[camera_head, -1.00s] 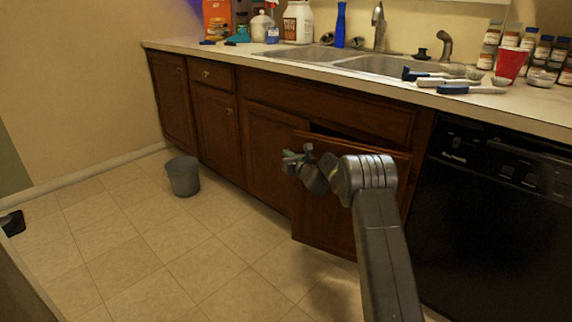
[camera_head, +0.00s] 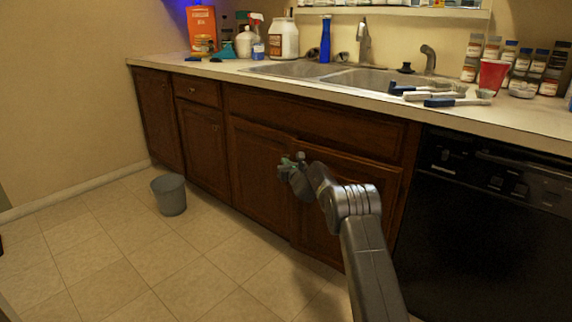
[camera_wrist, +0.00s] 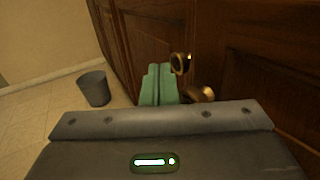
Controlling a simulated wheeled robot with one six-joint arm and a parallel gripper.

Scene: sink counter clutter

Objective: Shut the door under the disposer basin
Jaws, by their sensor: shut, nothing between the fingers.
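The door under the disposer basin (camera_head: 345,190) is the brown wooden panel under the right side of the sink. In the wrist view my gripper's green fingers (camera_wrist: 159,84) are together and empty. Two brass knobs, one upper (camera_wrist: 181,63) and one lower (camera_wrist: 203,94), show just right of the fingers. Contact with the door cannot be told.
A grey bin (camera_head: 170,195) stands on the tiled floor at left. A black dishwasher (camera_head: 480,215) is right of the door. The sink (camera_head: 365,80) and counter hold brushes, a red cup (camera_head: 492,75) and bottles. The floor ahead is clear.

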